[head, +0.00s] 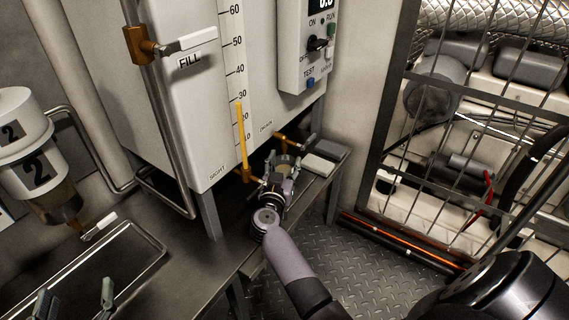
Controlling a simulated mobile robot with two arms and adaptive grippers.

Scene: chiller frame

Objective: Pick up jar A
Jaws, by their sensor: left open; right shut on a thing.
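My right gripper (279,180) is at the end of the bench, below the white tank. It is shut on a small jar-like thing (285,160), of which only a greyish rim shows. The gripper hides most of it, and no letter can be read, so I cannot tell whether it is jar A. I cannot tell whether it touches the bench. My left gripper (76,298) shows only as two fingertips at the bottom left edge. They are apart with nothing between them, over the dark bench near the sunken tray.
The white tank (170,90) with a scale stands over the bench (190,262). Brass valves (247,175) are close to my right gripper. A pale block (318,165) is right of it. A container marked 2 (35,165) hangs left. A wire cage (480,150) stands right.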

